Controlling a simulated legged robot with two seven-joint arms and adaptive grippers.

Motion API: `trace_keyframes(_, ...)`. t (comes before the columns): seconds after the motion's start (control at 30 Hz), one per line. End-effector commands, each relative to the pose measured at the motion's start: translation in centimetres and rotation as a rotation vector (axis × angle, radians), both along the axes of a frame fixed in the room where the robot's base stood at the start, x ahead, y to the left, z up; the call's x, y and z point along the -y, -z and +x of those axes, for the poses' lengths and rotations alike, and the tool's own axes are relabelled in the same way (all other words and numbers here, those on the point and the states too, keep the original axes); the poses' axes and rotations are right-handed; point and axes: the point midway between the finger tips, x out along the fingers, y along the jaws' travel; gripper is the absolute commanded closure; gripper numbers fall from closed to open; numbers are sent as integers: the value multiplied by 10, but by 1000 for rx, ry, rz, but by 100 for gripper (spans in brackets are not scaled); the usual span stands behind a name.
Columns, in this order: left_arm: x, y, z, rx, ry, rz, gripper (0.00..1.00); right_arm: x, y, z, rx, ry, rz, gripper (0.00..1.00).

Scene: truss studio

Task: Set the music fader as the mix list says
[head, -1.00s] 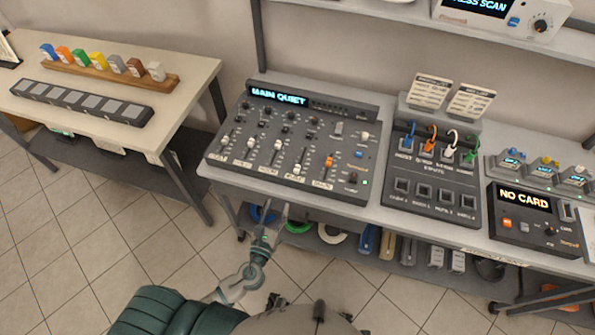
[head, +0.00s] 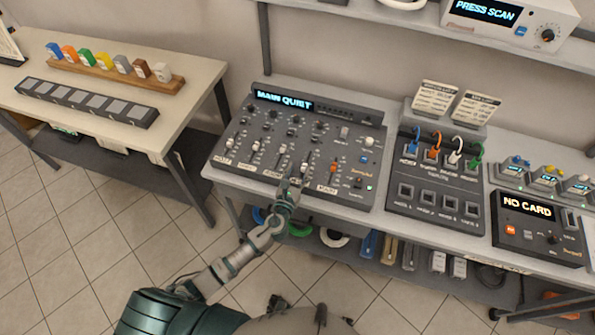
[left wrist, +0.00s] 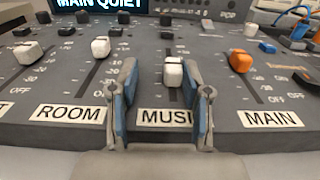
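The mixing desk (head: 230,165) stands on the grey table, and its screen (head: 284,100) reads "MAIN QUIET". In the left wrist view the white music fader cap (left wrist: 173,72) sits above the partly covered "MUSI" label (left wrist: 165,117). My left gripper (head: 292,182) is at the desk's front edge; in the left wrist view its two blue-lined fingers (left wrist: 160,95) are apart, one on each side of the music fader's track. No contact with the cap shows. The mix list may be one of two small cards (head: 435,97) behind the patch panel; their text is too small to read. My right gripper is not in view.
The room fader (left wrist: 101,47) and the orange main fader (left wrist: 239,61) stand on either side. A patch panel (head: 436,210) with coloured plugs and a "NO CARD" box (head: 527,211) lie to the right. A shelf (head: 385,14) hangs above.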

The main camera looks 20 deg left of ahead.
Motion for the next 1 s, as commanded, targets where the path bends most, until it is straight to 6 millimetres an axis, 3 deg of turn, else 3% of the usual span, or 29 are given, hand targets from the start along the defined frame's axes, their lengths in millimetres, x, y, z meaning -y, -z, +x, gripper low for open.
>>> trace_keyframes(0.13, 3, -1, 0, -1, -4, 5, 56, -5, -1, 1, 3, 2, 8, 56)
trace_keyframes(0.3, 2, 0, 0, 0, -3, 3, 96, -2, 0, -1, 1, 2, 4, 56)
trace_keyframes(0.33, 1, 0, 0, 0, -1, 2, 100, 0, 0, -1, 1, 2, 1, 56)
trace_keyframes(0.53, 2, 0, -1, 0, 7, -4, 100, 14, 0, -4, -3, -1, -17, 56)
trace_keyframes(0.77, 1, -1, 20, 1, -2, 1, 100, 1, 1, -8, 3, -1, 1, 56)
trace_keyframes(0.87, 1, 1, 20, -1, -4, 2, 100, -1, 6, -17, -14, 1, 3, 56)
trace_keyframes(1.0, 1, 1, 20, -1, -2, 0, 100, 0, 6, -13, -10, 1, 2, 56)
